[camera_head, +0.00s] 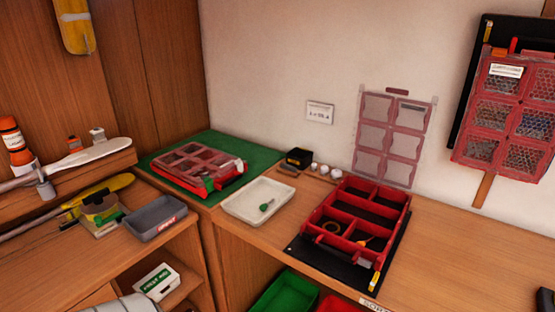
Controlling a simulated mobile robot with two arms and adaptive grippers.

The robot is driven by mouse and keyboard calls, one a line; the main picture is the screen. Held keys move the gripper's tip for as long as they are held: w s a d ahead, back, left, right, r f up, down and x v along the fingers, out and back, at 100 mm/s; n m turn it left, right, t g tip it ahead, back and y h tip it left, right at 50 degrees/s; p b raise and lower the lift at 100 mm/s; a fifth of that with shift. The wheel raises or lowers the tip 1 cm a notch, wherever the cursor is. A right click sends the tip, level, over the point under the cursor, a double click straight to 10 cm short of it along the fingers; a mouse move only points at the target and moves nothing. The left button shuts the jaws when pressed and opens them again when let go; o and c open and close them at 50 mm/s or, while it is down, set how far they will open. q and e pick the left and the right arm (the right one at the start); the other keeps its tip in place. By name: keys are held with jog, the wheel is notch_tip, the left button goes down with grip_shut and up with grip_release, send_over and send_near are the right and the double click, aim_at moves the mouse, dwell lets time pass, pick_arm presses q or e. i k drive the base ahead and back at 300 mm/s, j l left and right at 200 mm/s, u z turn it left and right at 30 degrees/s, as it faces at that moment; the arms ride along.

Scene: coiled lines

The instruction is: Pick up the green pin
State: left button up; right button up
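A small green pin (266,205) lies in a shallow white tray (232,207) near the middle of the picture. It has a rounded green head and a thin, pale shaft. It lies in the right part of the tray, clear of the walls, with nothing over it. Neither of my grippers can be made out in this view.
Right of the tray, a red compartment box (318,214) with small items sits on a black mat (312,258). Behind left, a clear-lidded red case (199,163) lies on a green mat (247,150). A grey bin (155,219) stands left. The right counter (455,250) is mostly bare.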

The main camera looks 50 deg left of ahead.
aim_at(262, 207)
jog(key=u, duration=1.6)
